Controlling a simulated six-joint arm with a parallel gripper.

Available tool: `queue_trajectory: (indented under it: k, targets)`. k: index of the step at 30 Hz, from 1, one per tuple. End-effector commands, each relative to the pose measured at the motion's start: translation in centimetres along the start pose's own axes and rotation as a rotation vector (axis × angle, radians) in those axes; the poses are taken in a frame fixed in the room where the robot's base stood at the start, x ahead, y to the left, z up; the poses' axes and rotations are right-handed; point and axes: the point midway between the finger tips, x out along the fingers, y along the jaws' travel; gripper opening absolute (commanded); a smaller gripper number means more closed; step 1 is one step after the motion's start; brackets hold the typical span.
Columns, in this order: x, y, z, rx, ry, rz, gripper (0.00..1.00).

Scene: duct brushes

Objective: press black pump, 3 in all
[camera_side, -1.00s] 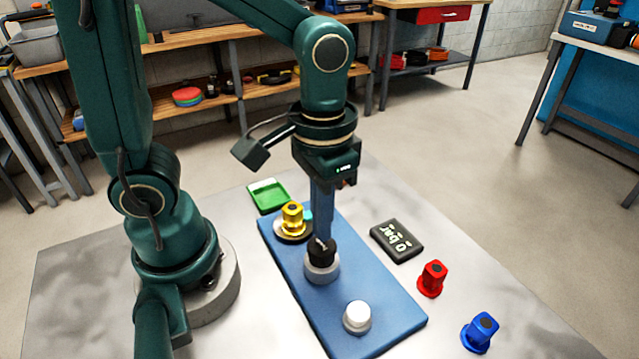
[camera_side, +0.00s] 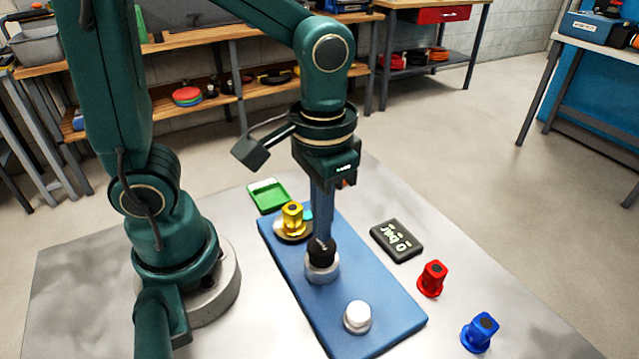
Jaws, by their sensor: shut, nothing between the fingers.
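The black pump (camera_side: 321,253) is a black cap on a pale grey round base (camera_side: 322,270), near the middle of the blue mat (camera_side: 290,284). My gripper (camera_side: 321,236) points straight down, shut and empty, with its fingertips right over the black cap. The tips appear to touch the cap's top, but I cannot tell for certain from this angle. The fingers hide part of the cap's top.
A yellow piece (camera_side: 292,217) on a dark round base stands behind, and a white knob (camera_side: 357,316) in front, both on the mat. A green tray (camera_side: 268,195), a black display box (camera_side: 396,241), a red piece (camera_side: 432,278) and a blue piece (camera_side: 479,332) lie around it.

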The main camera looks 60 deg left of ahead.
Motion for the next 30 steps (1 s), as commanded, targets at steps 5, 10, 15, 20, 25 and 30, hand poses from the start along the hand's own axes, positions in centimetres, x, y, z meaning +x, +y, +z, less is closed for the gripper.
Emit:
queue_trajectory:
  k: [5, 10, 15, 20, 25, 30]
  targets:
    - [0.4, 0.0, 0.0, 0.000, -0.002, 0.000, 0.00]
    - [1.1, 0.0, 0.0, 0.000, -0.002, 0.000, 0.00]
    - [1.7, 0.0, 0.0, 0.000, -0.002, 0.000, 0.00]
    - [2.4, 0.0, 0.0, 0.000, -0.002, -0.001, 0.00]
    - [3.0, 0.0, 0.1, 0.000, -0.004, -0.001, 0.00]
    - [3.3, 0.0, 0.0, 0.000, -0.001, 0.000, 0.00]
